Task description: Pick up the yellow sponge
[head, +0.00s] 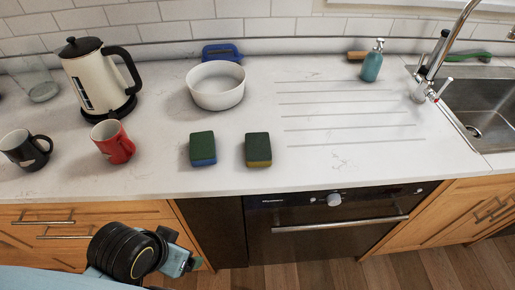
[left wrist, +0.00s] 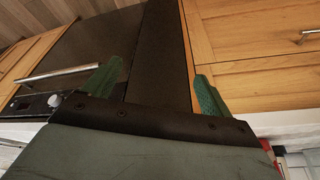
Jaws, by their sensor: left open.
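The yellow sponge (head: 258,161) lies on the white counter in the head view, with a dark green top and a yellow lower side facing me. A similar sponge with a blue lower side (head: 203,159) lies just left of it. My left gripper (head: 194,264) is low in front of the counter, below the counter top and apart from both sponges. In the left wrist view its two green fingers (left wrist: 155,85) are spread with nothing between them. The sponges do not show in that view. My right gripper is not in view.
A red mug (head: 113,142), a dark mug (head: 25,149) and a kettle (head: 98,78) stand on the left. A white bowl (head: 217,86) is behind the sponges. A soap dispenser (head: 372,63) and sink (head: 483,108) are right. The counter around the sponges is clear.

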